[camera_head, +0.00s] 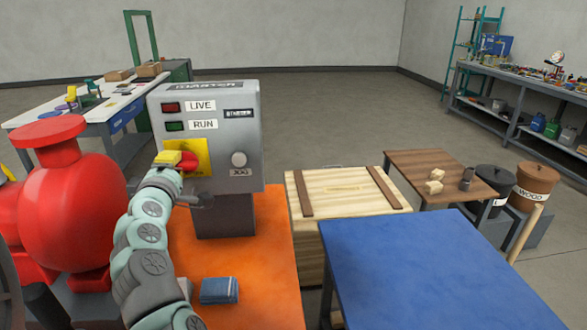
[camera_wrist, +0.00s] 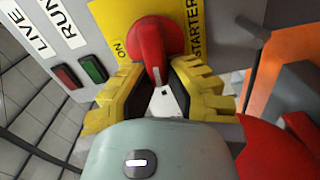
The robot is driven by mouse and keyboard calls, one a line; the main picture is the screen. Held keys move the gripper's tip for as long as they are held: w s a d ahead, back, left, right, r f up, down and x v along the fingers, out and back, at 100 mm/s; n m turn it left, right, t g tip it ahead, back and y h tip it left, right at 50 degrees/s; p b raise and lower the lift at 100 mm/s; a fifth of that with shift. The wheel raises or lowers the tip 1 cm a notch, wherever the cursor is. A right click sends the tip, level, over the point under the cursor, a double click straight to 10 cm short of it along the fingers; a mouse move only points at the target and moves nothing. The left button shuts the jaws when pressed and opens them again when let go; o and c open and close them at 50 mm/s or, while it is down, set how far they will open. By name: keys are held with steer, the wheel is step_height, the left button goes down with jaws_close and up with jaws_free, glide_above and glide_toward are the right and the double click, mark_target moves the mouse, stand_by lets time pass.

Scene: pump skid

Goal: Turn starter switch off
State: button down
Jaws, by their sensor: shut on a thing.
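The grey starter box (camera_head: 220,110) stands on the orange bench. Its red starter switch (camera_head: 189,163) sits on a yellow plate (camera_head: 202,150) at the box's lower left. In the wrist view the red switch (camera_wrist: 153,42) has a round hub and a handle pointing down the picture. The word ON shows on the yellow plate (camera_wrist: 118,22), left of the switch, with STARTER on the right. My gripper (camera_wrist: 160,75), with yellow ribbed fingers, is shut on the handle's lower end. In the head view my gripper (camera_head: 178,161) partly hides the switch.
A red lamp (camera_head: 172,107) marked LIVE and a green lamp (camera_head: 175,126) marked RUN are above the switch. A red pump (camera_head: 70,210) stands close left of my arm. A blue cloth (camera_head: 219,290) lies on the orange bench.

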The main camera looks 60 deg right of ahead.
steer(key=shift+f+n, duration=0.25)
steer(key=shift+n, duration=0.35)
steer(key=c, duration=0.9)
jaws_free()
steer(key=shift+r, duration=0.1)
steer(key=shift+c, duration=0.2)
steer(key=v, duration=1.2)
steer(key=shift+s+d, duration=0.1)
